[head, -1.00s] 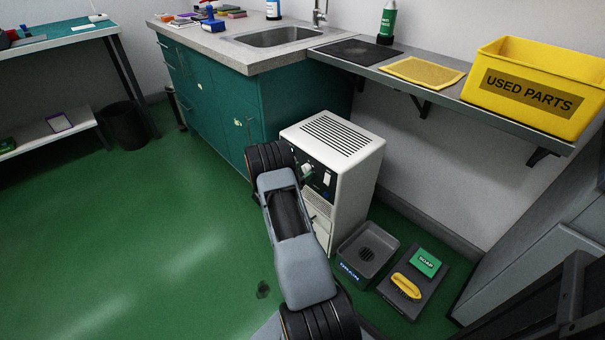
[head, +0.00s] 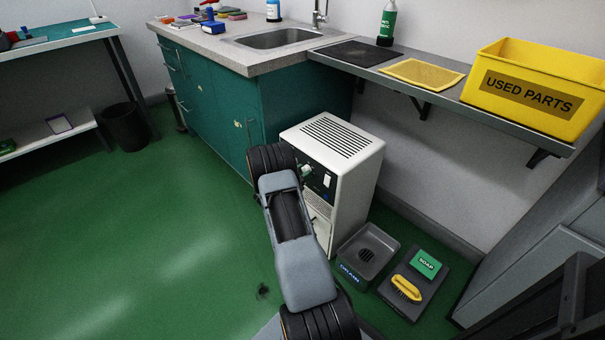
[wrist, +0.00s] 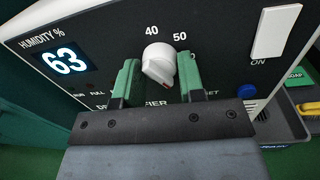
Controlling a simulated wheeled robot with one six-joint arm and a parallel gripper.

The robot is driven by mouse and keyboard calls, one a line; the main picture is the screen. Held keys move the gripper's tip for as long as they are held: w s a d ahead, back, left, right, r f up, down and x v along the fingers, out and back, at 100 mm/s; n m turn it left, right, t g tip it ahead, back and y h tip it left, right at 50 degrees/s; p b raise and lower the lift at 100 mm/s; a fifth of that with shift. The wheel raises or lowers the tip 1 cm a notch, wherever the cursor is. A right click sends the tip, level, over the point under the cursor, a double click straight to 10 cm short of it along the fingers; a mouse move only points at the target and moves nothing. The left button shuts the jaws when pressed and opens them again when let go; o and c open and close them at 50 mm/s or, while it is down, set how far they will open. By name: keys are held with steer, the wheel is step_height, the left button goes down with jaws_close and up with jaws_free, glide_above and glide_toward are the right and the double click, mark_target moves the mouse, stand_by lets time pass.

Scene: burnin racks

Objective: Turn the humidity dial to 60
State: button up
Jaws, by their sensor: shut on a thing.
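The white humidity dial (wrist: 158,62) sits on the dark front panel of the white dehumidifier (head: 350,185). In the wrist view it is between the two green fingers of my gripper (wrist: 160,76), which is shut on it. The marks 40 and 50 show above the dial; other marks are hidden behind the dial and gripper. The humidity display (wrist: 65,59) reads 63.
A white switch (wrist: 275,30) marked ON and a blue button (wrist: 246,91) are to the right on the panel. A grey drain tray (head: 352,272) and a dark mat with soap (head: 426,263) and a yellow brush (head: 407,287) lie right of the machine. Green floor is clear at left.

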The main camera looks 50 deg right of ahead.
steer(key=shift+n, duration=0.3)
steer(key=n+p, duration=0.2)
steer(key=n, duration=0.1)
steer(key=shift+r+n, duration=0.1)
steer(key=shift+n, duration=0.3)
steer(key=n+p, duration=0.1)
steer(key=n, duration=0.1)
steer(key=n+p, duration=0.1)
steer(key=n, duration=0.2)
steer(key=shift+g+y, duration=0.3)
steer(key=o, duration=0.9)
steer(key=a, duration=0.4)
steer(key=a+p, duration=0.1)
steer(key=a, duration=0.4)
steer(key=a+p, duration=0.1)
steer(key=a, duration=0.4)
steer(key=shift+w+r, duration=0.2)
steer(key=shift+r, duration=0.1)
steer(key=shift+d, duration=0.1)
